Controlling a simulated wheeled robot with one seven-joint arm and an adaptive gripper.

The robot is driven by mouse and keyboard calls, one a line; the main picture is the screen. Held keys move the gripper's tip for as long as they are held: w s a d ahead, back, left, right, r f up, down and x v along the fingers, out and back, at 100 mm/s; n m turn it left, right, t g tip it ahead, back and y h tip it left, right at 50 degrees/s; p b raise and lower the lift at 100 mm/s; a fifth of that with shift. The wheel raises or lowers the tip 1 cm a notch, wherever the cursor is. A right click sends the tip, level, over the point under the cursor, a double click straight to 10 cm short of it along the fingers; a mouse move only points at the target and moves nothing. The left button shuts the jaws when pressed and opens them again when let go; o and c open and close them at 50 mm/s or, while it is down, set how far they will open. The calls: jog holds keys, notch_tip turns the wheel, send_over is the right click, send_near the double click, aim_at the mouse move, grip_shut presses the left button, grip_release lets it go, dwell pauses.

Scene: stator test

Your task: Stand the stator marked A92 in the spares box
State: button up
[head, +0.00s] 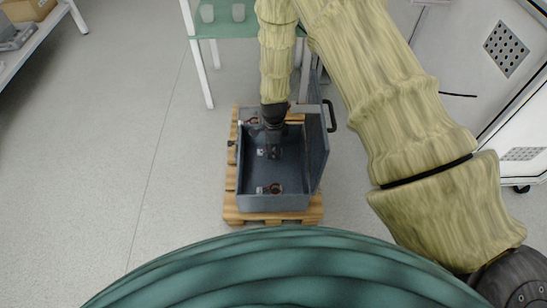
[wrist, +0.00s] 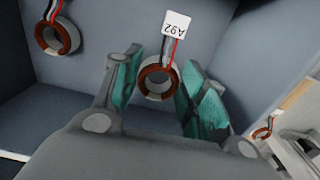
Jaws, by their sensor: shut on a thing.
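The stator marked A92 (wrist: 158,80) is a ring with copper-brown windings and a pale outer body. Its cable carries a white tag (wrist: 177,24) reading A92. My gripper (wrist: 163,88) is shut on it, with teal finger pads on either side. In the head view my gripper (head: 271,142) reaches down inside the grey open box (head: 272,203). I cannot tell whether the held stator touches the box floor. Another stator (head: 272,188) is at the near end of the box. A stator with its cable (wrist: 58,36) also shows in the wrist view.
The box stands on a wooden pallet (head: 232,213), its lid (head: 317,140) open on the right. A green-topped table (head: 222,28) with clear cups stands behind. White cabinets (head: 478,60) are at right. The floor to the left is clear.

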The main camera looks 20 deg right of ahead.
jog(key=shift+f+b, duration=0.9)
jog(key=shift+f, duration=1.1)
jog(key=shift+r, duration=0.1)
jog(key=o, duration=1.1)
notch_tip(320, 180, up, 12)
jog(key=p, duration=0.6)
